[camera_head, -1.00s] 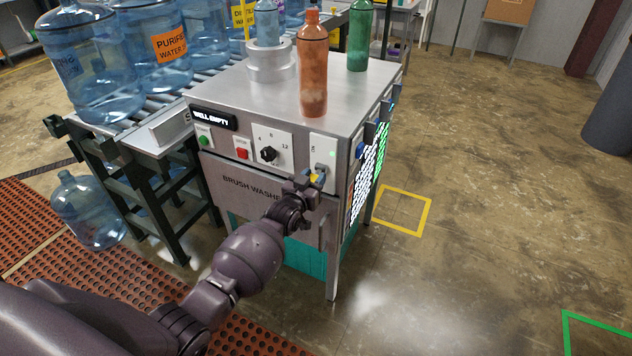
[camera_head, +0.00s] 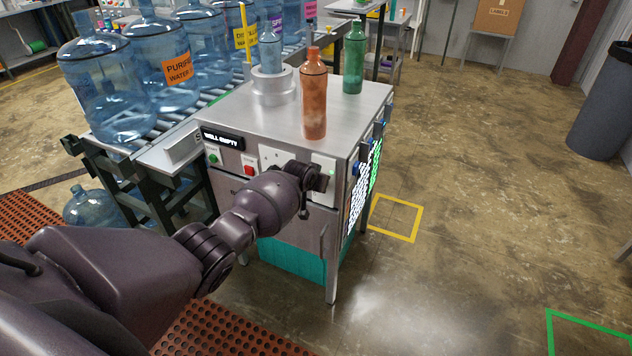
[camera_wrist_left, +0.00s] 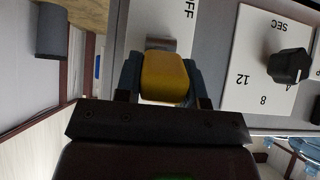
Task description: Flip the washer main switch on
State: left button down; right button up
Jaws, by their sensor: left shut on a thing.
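The brush washer (camera_head: 270,190) is a grey metal cabinet in the middle of the head view. Its main switch plate (camera_head: 328,163) is white, at the right end of the front panel, and mostly covered by my left gripper (camera_head: 320,180). In the left wrist view, the yellow switch handle (camera_wrist_left: 164,78) sits between the two fingers of my left gripper (camera_wrist_left: 162,82), which is shut on it. The letters "FF" show on the plate (camera_wrist_left: 185,20) beside it. The lever's exact position is hidden. My right gripper is not in view.
A dial (camera_wrist_left: 288,65) is beside the switch plate. Green (camera_head: 213,159) and red (camera_head: 249,170) buttons are further left. An orange bottle (camera_head: 314,95) and a green bottle (camera_head: 354,58) stand on the washer top. A roller conveyor with large blue jugs (camera_head: 108,90) is at left.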

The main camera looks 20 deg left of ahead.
pick_arm(q)
jog(key=shift+w+r+g, duration=0.1)
jog(key=shift+g, duration=0.3)
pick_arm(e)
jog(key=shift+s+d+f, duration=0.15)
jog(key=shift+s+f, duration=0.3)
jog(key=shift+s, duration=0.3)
pick_arm(q)
jog(key=c, duration=1.1)
grip_release()
jog(key=o, duration=0.4)
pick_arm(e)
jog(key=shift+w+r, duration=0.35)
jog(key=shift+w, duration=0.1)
